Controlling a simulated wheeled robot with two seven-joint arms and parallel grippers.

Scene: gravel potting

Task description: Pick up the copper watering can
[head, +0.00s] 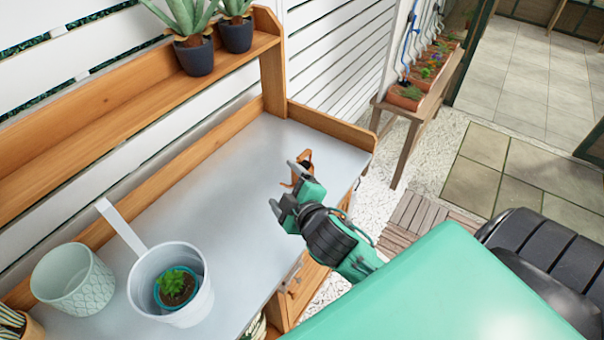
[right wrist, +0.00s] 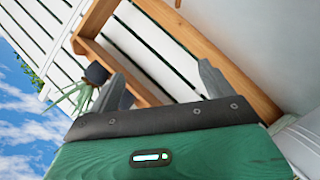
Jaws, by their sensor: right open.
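The small copper watering can (head: 306,157) stands on the grey bench top near its right end in the head view, partly hidden behind my right gripper. My right gripper (head: 281,184) is open, its two fingers apart, just in front of and to the left of the can. I cannot tell whether a finger touches the can. In the right wrist view, the open fingers (right wrist: 160,84) have nothing visible held between them, and the can is not clearly seen there. My left gripper is not in view.
The bench top (head: 225,180) is clear left of the can. A white pot (head: 190,254) holding a small potted plant (head: 177,287) and a pale green pot (head: 75,280) stand at lower left. Succulents in dark pots (head: 194,56) stand on the wooden shelf (head: 130,96) behind.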

